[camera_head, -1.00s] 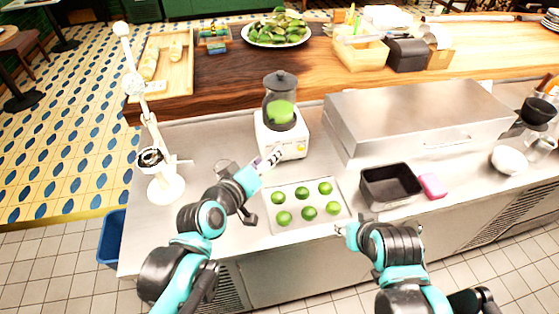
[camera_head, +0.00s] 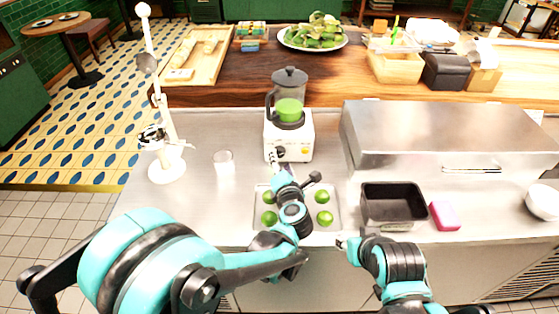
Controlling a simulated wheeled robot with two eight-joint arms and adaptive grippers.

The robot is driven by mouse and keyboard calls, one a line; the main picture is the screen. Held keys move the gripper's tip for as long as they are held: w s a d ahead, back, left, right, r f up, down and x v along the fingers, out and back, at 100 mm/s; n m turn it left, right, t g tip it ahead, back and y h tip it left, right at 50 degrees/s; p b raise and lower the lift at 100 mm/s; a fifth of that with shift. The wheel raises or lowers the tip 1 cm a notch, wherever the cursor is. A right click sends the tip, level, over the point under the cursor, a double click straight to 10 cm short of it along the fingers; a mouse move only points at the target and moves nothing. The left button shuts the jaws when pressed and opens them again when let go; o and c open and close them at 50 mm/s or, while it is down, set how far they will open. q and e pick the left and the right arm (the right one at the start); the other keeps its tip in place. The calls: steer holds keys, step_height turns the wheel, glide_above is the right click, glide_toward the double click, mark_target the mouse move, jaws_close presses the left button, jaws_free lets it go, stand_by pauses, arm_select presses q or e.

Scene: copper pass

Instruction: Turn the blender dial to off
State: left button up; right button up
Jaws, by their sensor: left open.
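The blender (camera_head: 289,100) stands upright on the counter, with a dark lid, a clear jug holding green liquid and a white base (camera_head: 297,133). On the base's front are a dark dial (camera_head: 281,151), partly hidden, and a yellow button (camera_head: 305,152). My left gripper (camera_head: 275,158) is open at the left part of the base front, right by the dial. I cannot tell whether it touches the dial, or which way the dial points. My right gripper (camera_head: 342,243) is low at the counter's front edge, away from the blender; its opening is too small to tell.
A tray (camera_head: 334,192) of limes lies under my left arm. A black pan (camera_head: 393,207) and a pink sponge (camera_head: 444,215) are to its right. A glass (camera_head: 223,162) and a white stand (camera_head: 168,168) are on the left. A steel box (camera_head: 440,140) stands right of the blender.

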mark_target(279, 155)
arm_select(q)
steer(key=shift+b+x, duration=0.3)
steer(key=shift+x, duration=1.3)
steer(key=c, duration=1.2)
steer(key=shift+o, duration=0.2)
